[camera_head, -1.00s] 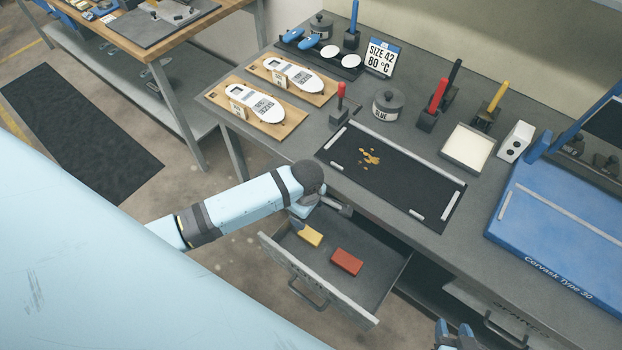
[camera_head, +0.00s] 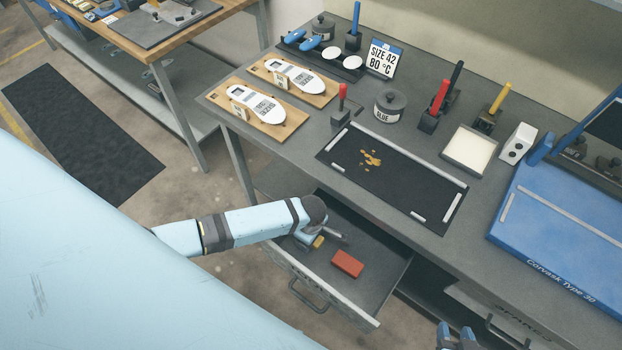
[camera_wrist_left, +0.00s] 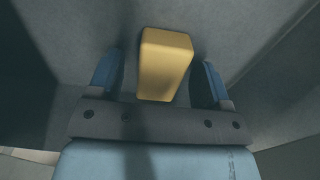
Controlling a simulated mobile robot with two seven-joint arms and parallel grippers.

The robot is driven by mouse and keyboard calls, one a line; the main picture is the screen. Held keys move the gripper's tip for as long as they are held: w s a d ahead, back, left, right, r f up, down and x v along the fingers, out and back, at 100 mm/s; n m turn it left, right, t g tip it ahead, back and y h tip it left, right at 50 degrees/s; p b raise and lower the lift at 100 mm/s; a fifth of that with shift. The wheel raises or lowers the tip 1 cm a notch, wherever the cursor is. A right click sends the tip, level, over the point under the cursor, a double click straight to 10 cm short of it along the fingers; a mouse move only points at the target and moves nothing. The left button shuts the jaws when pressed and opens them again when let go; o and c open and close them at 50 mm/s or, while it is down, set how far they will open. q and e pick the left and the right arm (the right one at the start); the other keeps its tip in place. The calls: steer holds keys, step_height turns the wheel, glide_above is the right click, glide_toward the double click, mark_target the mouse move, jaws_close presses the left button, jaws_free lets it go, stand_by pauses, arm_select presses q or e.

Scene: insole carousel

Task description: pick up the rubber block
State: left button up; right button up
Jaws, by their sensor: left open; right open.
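A yellow block (camera_head: 318,242) and a red block (camera_head: 347,264) lie in the open drawer (camera_head: 372,290). The frames do not show which one is rubber. In the left wrist view the yellow block (camera_wrist_left: 166,62) stands between the two blue fingers of my open left gripper (camera_wrist_left: 158,75), with a gap on each side. In the head view my left wrist partly covers the yellow block. The red block is in full view to the right of it. My right gripper (camera_head: 455,332) is open at the bottom edge of the head view, apart from both blocks.
The grey workbench (camera_head: 320,155) overhangs the back of the drawer. On it lie a black mat (camera_head: 400,185) with yellow-brown bits, a glue pot (camera_head: 389,106) and a blue machine (camera_head: 560,230). The drawer walls stand close around my left gripper.

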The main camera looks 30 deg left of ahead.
arm_select(q)
steer(key=c, duration=1)
step_height(320, 180, up, 20)
steer(key=shift+p, duration=0.55)
